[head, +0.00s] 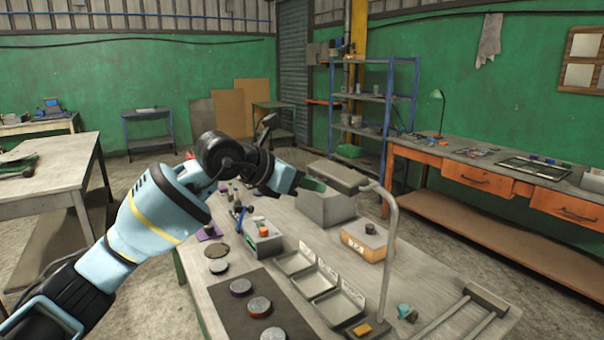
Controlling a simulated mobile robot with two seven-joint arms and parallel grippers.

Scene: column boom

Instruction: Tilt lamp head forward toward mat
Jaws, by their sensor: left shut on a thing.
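The lamp is a grey pole (390,250) rising from the table's right side and curving at the top to a flat grey lamp head (340,176). The head looks close to level. My left gripper (310,184) reaches in from the left and is shut at the near left end of the lamp head; the arm and fingers partly hide the contact. The dark mat (232,316) lies flat on the table at lower left, with several round grey-topped pieces on it. My right gripper is out of view.
Three grey trays (338,306) sit between mat and pole. An orange-fronted box (364,241) and a large grey block (326,208) stand behind. A small teal item (404,311) and a metal rail frame (456,315) are at right.

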